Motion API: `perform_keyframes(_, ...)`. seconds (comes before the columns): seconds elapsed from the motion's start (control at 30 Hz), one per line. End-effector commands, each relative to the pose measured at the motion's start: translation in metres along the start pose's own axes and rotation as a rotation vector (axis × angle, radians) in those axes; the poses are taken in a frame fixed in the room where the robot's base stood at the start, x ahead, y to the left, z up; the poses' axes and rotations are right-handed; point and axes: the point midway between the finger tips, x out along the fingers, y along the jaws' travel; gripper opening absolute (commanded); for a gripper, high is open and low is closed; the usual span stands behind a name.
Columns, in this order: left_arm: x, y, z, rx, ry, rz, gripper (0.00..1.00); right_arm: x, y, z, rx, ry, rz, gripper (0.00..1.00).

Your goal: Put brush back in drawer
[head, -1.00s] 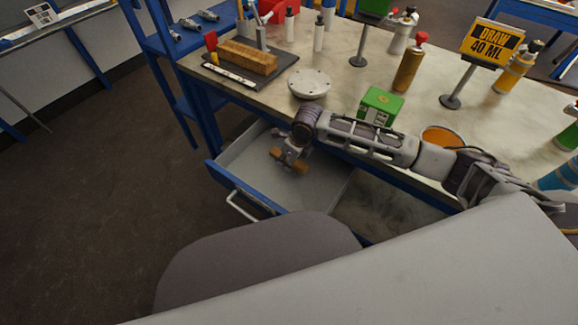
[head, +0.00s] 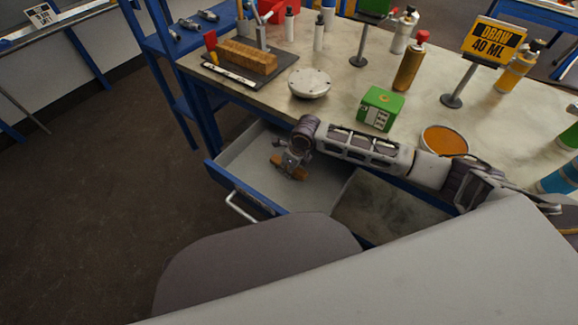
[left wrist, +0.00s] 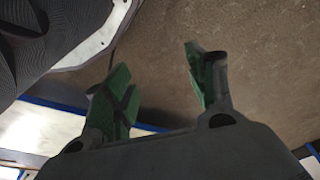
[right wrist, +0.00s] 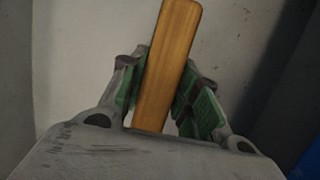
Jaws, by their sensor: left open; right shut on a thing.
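The brush shows in the right wrist view as a plain wooden bar (right wrist: 168,60) between my right fingers. My right gripper (right wrist: 165,85) is shut on it. In the head view my right gripper (head: 292,162) points down inside the open drawer (head: 236,190), with a brown part of the brush (head: 297,174) showing at its fingers. Whether the brush touches the drawer floor I cannot tell. The brush's bristles are not clearly visible. My left gripper (left wrist: 158,72) is open and empty in the left wrist view, above brown floor; it does not show in the head view.
The drawer is pulled out under the bench (head: 345,60), its blue front and handle (head: 240,208) facing out. Above it stand a round grey disc (head: 309,84), a green box (head: 380,108) and an orange-filled dish (head: 444,140). A grey rounded surface (head: 260,262) lies close in front.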

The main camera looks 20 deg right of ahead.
Motion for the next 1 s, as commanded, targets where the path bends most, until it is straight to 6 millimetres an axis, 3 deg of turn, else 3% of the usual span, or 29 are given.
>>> perform_keyframes(0.2, 0.001, -0.001, 0.0, 0.0, 0.001, -0.001, 0.56, 0.0, 0.0, 0.0, 0.0, 0.0, 0.0, 0.53)
perform_keyframes(0.77, 0.001, -0.001, -0.001, 0.0, 0.005, -0.002, 0.56, -0.01, 0.0, 0.001, -0.001, -0.002, -0.001, 0.53)
perform_keyframes(1.0, 0.022, -0.006, 0.001, -0.002, 0.011, -0.01, 0.56, -0.033, -0.001, 0.001, -0.001, -0.001, -0.001, 0.53)
